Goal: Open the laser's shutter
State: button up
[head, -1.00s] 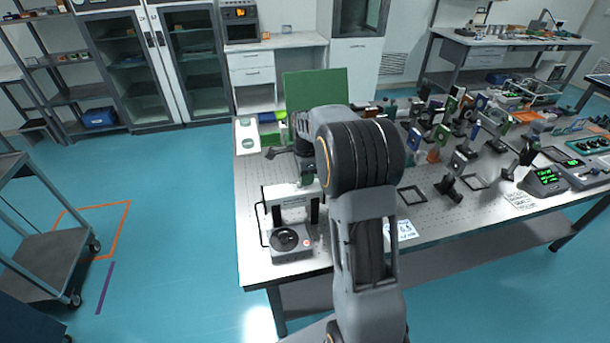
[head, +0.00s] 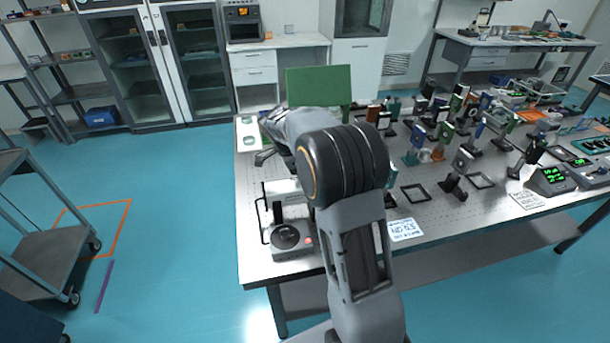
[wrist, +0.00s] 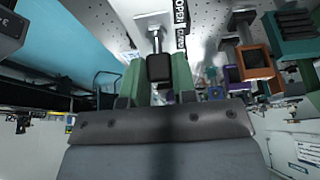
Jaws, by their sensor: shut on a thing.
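In the wrist view, my gripper (wrist: 158,78) has two green fingers on either side of a dark block-like handle (wrist: 160,67). The gripper is shut on this handle. The handle sits at the end of a thin metal rod from a pale mount (wrist: 152,22) on the perforated tabletop side. A black label (wrist: 181,14) reading "OPEN" stands right of the rod. In the head view my arm hides the gripper and the handle. I cannot make out the laser's body for certain.
The optical table (head: 250,228) carries a green panel (head: 318,86), a grey round-topped device (head: 290,238) at the front left, and many optic mounts to the right. In the wrist view an orange-framed mount (wrist: 255,63) stands right of the fingers.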

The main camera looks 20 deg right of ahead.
jog(key=h+b, duration=0.1)
jog(key=b, duration=0.1)
jog(key=a+h+b, duration=0.1)
jog(key=h+b, duration=0.1)
jog(key=a+h+b, duration=0.1)
jog(key=h+b, duration=0.1)
jog(key=shift+w+f+g, duration=0.25)
jog(key=shift+f+g, duration=0.15)
jog(key=shift+a+h+b, duration=0.25)
jog(key=shift+h+b, duration=0.85)
jog(key=shift+b, duration=0.15)
jog(key=shift+r+g, duration=0.1)
jog(key=shift+g, duration=0.2)
jog(key=o, duration=0.9)
jog(key=shift+a, duration=0.1)
jog(key=v, duration=1.3)
jog(key=shift+w+a, duration=0.1)
jog(key=shift+a, duration=0.35)
jog(key=shift+d, duration=0.1)
